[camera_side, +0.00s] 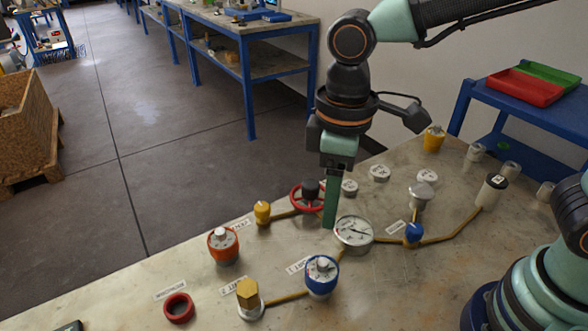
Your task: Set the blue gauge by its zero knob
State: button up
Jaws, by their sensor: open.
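A blue round body with a white top and small knob (321,275) stands at the front middle of the bench in the side view; I take it for the blue gauge. A white-faced dial gauge (353,231) with a needle sits behind it to the right. A small blue knob (413,233) stands on the pipe further right. My gripper (330,222) points straight down, open and empty, with green fingers. Its tips appear just left of the white dial, apart from the blue gauge. The fingers overlap from this angle, so the gap is hidden.
An orange body with a white knob (223,245), a brass hex fitting (248,294) and a red ring (179,307) stand at the front left. Brass-coloured pipes (447,238) run along the bench. Several white caps stand behind.

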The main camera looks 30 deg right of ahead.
aim_at(323, 261)
jog(key=f, duration=0.8)
jog(key=a+f, duration=0.1)
jog(key=f, duration=0.3)
jog(key=shift+s+f, duration=0.2)
jog(key=shift+f, duration=0.1)
grip_shut()
